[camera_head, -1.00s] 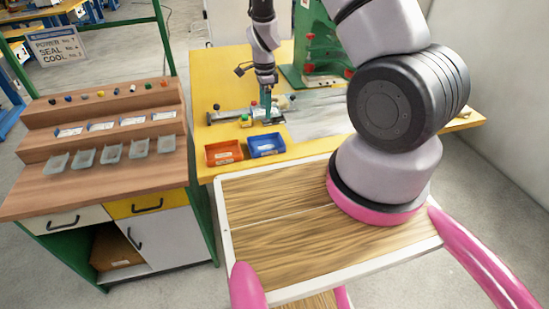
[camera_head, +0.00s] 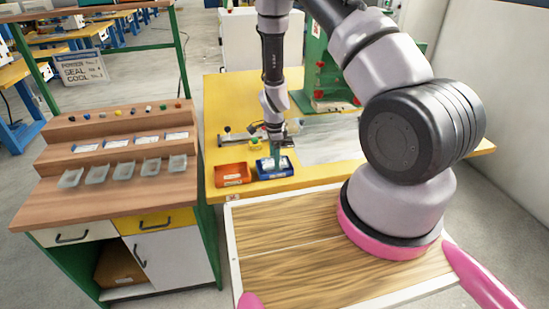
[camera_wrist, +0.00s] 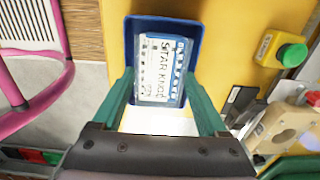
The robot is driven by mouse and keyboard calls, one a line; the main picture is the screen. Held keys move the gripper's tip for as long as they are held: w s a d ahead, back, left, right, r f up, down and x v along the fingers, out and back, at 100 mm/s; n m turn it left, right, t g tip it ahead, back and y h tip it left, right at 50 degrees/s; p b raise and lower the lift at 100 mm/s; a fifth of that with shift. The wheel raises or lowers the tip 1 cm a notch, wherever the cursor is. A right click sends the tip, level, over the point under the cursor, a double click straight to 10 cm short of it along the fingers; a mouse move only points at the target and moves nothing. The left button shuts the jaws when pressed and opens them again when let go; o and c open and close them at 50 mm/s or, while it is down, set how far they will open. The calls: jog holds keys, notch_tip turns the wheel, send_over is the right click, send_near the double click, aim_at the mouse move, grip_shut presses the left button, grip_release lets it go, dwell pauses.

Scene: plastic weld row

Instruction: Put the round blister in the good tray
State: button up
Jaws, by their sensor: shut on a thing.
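My gripper (camera_head: 275,158) is over the blue tray (camera_head: 280,175), with its green fingers reaching down to it. In the wrist view my gripper (camera_wrist: 160,82) has one finger on each side of a clear blister pack (camera_wrist: 160,72) with a white printed card reading "STAR KNOB". The pack is within the outline of the blue tray (camera_wrist: 202,25); I cannot tell whether it touches the tray floor. The card looks rectangular, and a round shape cannot be made out. The tray labels are too small to read.
An orange tray (camera_head: 232,175) stands left of the blue one on the yellow table (camera_head: 330,178). A green button on a yellow box (camera_wrist: 290,52) and a metal fixture (camera_wrist: 285,130) are close on the right in the wrist view. A stepped wooden stand (camera_head: 110,190) is at left.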

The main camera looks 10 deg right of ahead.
jog(key=shift+f, duration=0.1)
jog(key=o, duration=0.9)
jog(key=shift+o, duration=0.2)
jog(key=s+d+r+n+t+y, duration=0.1)
jog(key=s+r+n+t, duration=0.15)
jog(key=r, duration=1.65)
jog(key=s+d+r+n+t+y, duration=0.1)
jog(key=s+r+n+y, duration=0.2)
jog(key=r, duration=1.7)
jog(key=s+d+r+n+t+h, duration=0.1)
jog(key=s+d+r+n+t, duration=0.1)
jog(key=s+r+n, duration=0.2)
jog(key=s+d+r+n+t+h, duration=0.1)
jog(key=s+r+n, duration=0.3)
jog(key=s+r, duration=0.5)
jog(key=s, duration=0.3)
jog(key=shift+s+d+r+t, duration=0.2)
jog(key=shift+s+d+t, duration=0.15)
jog(key=shift+s+d, duration=0.05)
